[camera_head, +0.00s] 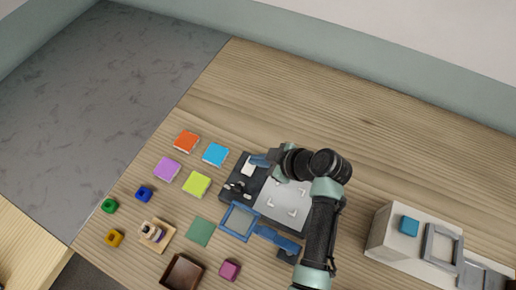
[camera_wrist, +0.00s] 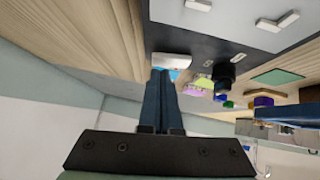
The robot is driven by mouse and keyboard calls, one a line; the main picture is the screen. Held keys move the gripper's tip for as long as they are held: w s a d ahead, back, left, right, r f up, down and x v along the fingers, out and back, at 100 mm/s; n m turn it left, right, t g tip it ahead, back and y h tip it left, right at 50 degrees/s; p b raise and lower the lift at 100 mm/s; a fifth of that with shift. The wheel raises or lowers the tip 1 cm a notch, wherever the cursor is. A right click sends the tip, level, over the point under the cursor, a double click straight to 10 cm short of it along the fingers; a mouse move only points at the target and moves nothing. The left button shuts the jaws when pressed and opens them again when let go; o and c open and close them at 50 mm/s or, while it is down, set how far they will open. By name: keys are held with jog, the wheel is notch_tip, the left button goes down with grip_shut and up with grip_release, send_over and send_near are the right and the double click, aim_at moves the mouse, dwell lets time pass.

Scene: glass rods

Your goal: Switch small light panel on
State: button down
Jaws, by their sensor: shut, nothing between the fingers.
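The small light panel is a dark base (camera_head: 230,197) with a grey plate (camera_head: 285,205) bearing white corner marks. A white switch-like piece (camera_head: 248,170) sits on its left end; it also shows in the wrist view (camera_wrist: 172,58). A black knob-like part (camera_head: 238,187) is beside it. My gripper (camera_head: 259,160) is at the panel's upper left edge, close to the white piece. In the wrist view its blue fingers (camera_wrist: 160,78) are together, tips at or just before the white piece; contact is unclear. The plate looks grey, with no evident glow.
A blue frame (camera_head: 240,221) with a handle lies along the panel's front. Orange (camera_head: 187,141), blue (camera_head: 215,154), purple (camera_head: 167,168) and lime (camera_head: 197,184) squares lie left. A white box (camera_head: 393,236) stands right. The table behind the panel is clear.

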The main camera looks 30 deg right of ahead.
jog(key=shift+f, duration=0.3)
jog(key=shift+d, duration=0.1)
jog(key=shift+w+d+f+g+y+b, duration=0.15)
jog(key=shift+f+g+y+b, duration=0.2)
jog(key=shift+b, duration=0.2)
